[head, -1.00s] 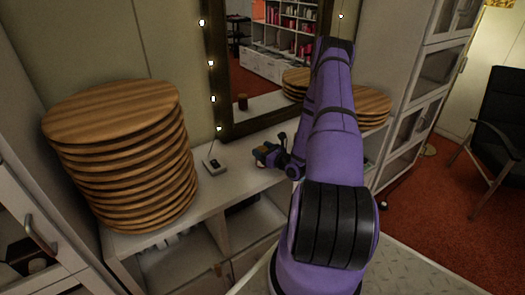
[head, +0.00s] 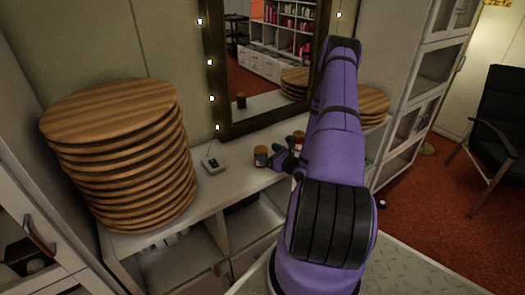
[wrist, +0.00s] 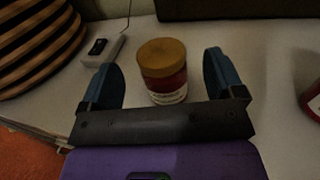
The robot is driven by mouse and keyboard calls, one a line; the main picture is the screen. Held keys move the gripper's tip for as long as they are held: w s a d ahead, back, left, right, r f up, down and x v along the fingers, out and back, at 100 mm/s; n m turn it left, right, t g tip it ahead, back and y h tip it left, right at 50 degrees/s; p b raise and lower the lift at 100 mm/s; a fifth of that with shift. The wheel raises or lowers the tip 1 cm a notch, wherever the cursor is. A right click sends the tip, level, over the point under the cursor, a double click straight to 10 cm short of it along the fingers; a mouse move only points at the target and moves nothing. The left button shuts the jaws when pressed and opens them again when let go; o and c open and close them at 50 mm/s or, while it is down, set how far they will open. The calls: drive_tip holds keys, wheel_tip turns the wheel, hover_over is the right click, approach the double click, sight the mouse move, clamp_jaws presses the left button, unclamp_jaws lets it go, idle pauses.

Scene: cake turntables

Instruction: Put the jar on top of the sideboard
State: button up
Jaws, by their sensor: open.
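The jar (head: 261,156) has a tan-yellow lid and stands upright on the white top of the sideboard (head: 235,181), in front of the mirror. In the wrist view the jar (wrist: 164,74) shows its red and white label. My gripper (head: 277,157) is open just right of the jar in the head view. In the wrist view its two blue fingers (wrist: 161,80) are spread wide on either side, with gaps to the jar. The jar's lower edge is close to the gripper's palm bar in that view.
A tall stack of round wooden boards (head: 118,150) stands left. A small grey box with a cord (head: 213,165) lies left of the jar. A red container (head: 298,143) stands behind my arm. More boards (head: 372,103) stand at the right. The mirror (head: 270,65) rises behind.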

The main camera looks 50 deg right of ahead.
drive_tip(key=s, duration=0.7)
drive_tip(key=w+a+r+n+g+y, duration=0.2)
drive_tip(key=w+a+r+n+y, duration=0.1)
drive_tip(key=a+r+n+y, duration=0.3)
drive_tip(key=w+a+r+n+g+y, duration=0.1)
drive_tip(key=w+a+r+n+y, duration=0.25)
drive_tip(key=r, duration=0.45)
drive_tip(key=s+a+r+n+g+y, duration=0.2)
drive_tip(key=a+r+n+g+y, duration=0.2)
drive_tip(key=a+r+n+g, duration=0.85)
drive_tip(key=s+a+r+n+g+h, duration=0.2)
drive_tip(key=s+a+r+n+h, duration=0.5)
drive_tip(key=a+r, duration=0.4)
drive_tip(key=s+a+r+n+t+h, duration=0.2)
drive_tip(key=s+r+n+t+h, duration=0.3)
drive_tip(key=s, duration=0.6)
drive_tip(key=shift+s+r+n+h, duration=0.4)
drive_tip(key=shift+r+n+h, duration=0.15)
drive_tip(key=shift+r+n, duration=0.7)
drive_tip(key=shift+a+r, duration=0.1)
